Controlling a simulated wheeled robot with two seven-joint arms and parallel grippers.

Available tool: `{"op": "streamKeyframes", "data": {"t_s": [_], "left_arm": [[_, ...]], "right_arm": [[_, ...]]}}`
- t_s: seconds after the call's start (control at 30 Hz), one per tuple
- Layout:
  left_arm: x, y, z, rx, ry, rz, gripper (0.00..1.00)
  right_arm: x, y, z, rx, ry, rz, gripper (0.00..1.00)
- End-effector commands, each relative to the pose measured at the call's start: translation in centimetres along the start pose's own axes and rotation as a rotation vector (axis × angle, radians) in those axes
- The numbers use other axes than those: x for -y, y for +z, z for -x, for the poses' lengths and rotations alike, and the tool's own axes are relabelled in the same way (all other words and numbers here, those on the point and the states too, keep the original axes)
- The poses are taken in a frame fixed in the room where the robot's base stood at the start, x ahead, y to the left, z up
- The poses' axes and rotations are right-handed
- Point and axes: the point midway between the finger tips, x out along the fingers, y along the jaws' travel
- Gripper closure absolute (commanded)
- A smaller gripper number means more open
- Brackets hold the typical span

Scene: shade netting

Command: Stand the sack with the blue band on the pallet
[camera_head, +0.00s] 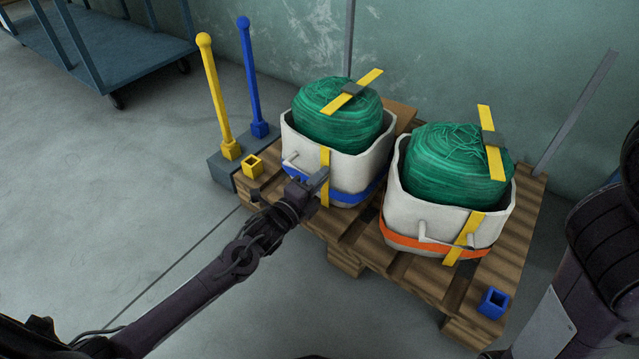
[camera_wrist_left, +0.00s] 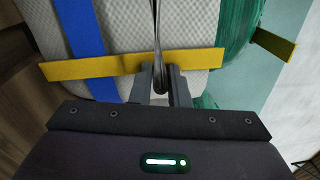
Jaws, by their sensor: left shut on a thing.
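The sack with the blue band (camera_head: 355,165) is white and open-topped, with green netting bulging out of it and a yellow strap down its front. It is upright over the left part of the wooden pallet (camera_head: 345,246); I cannot tell whether its base touches the boards. My left gripper (camera_head: 320,180) is at its front, shut on its handle. In the left wrist view the fingers (camera_wrist_left: 159,82) close around the handle's thin rod (camera_wrist_left: 156,40), beside the yellow strap (camera_wrist_left: 100,66) and blue band (camera_wrist_left: 86,25). My right gripper is out of view.
A similar sack with an orange band (camera_head: 405,240) stands on the pallet to the right. A blue square socket (camera_head: 493,303) is at the near right corner and a yellow one (camera_head: 253,166) at the left. Yellow (camera_head: 215,95) and blue (camera_head: 250,75) posts stand left. A cart (camera_head: 110,45) is behind.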

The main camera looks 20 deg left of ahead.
Motion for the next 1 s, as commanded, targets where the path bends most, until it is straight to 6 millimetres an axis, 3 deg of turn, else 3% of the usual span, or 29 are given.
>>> {"op": "streamKeyframes", "data": {"t_s": [0.13,0.17,0.3,0.67,0.77,1.0], "left_arm": [[0.5,0.1,-0.1,0.002,-0.007,-0.001,1.00],[-0.2,0.0,0.1,0.000,0.007,0.002,0.82],[-0.1,0.0,0.1,0.000,0.006,0.002,0.64],[0.0,0.0,0.5,0.000,0.007,0.001,0.63],[0.1,0.0,1.7,-0.001,0.009,0.001,0.63],[0.3,0.0,6.8,-0.002,0.012,0.001,0.63]], "right_arm": [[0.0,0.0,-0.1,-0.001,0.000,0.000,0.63],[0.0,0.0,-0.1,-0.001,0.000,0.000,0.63],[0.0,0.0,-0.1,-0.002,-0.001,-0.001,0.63],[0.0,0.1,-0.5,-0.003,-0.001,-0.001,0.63],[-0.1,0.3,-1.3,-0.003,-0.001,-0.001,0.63],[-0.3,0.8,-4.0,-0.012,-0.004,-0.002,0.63]]}}
